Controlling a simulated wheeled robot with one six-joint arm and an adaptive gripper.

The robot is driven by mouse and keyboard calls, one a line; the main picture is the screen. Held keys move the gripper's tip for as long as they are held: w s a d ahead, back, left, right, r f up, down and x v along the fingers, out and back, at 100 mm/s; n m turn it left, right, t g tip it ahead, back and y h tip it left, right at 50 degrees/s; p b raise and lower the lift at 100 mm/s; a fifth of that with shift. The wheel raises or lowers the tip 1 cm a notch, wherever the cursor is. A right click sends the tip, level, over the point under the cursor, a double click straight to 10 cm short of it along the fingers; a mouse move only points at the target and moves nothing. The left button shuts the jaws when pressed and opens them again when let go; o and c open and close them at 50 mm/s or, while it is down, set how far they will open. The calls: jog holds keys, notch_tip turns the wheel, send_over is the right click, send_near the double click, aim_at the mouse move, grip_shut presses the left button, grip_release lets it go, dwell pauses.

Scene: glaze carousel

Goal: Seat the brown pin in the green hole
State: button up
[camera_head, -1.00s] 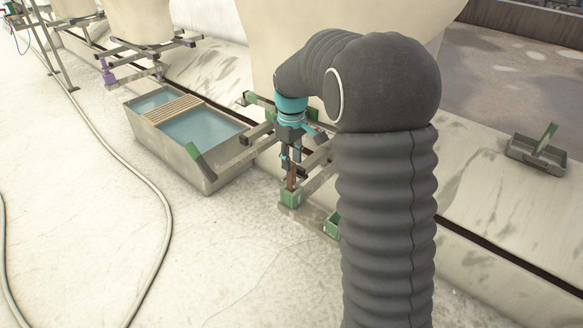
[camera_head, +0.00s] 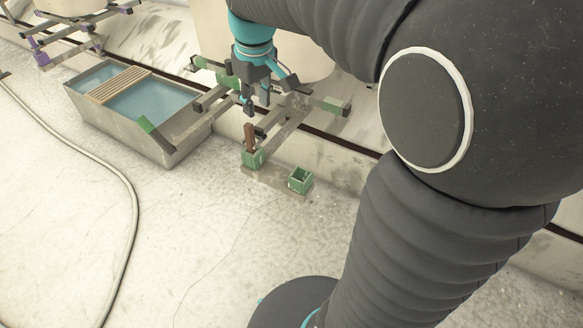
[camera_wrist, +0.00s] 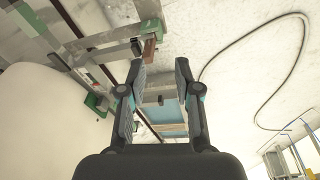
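The brown pin (camera_head: 249,137) stands upright in a green square socket (camera_head: 252,159) at the end of a grey beam. Its lower end is hidden inside that socket, so I cannot tell how deep it sits. A second green socket (camera_head: 300,179) just to the right has an open, empty top. My gripper (camera_head: 259,105) is above the pin, apart from it and empty. In the wrist view my gripper (camera_wrist: 160,69) has its two fingers spread with nothing between them. The brown pin (camera_wrist: 149,50) shows just beyond the left finger, by a green socket (camera_wrist: 148,10).
A grey trough (camera_head: 167,148) of blue water with a slatted wooden cover (camera_head: 118,86) stands at left. Grey beams with green ends (camera_head: 335,106) surround my gripper. A hose (camera_head: 136,220) lies on the pale floor, which is largely clear in front.

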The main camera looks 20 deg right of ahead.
jog(key=s+f+m+t, duration=0.2)
jog(key=s+m+t, duration=0.1)
jog(key=s, duration=1.6)
jog(key=shift+s+f+m+t, duration=0.3)
jog(key=shift+s+f+m, duration=0.1)
jog(key=shift+m, duration=0.4)
jog(key=shift+r, duration=0.3)
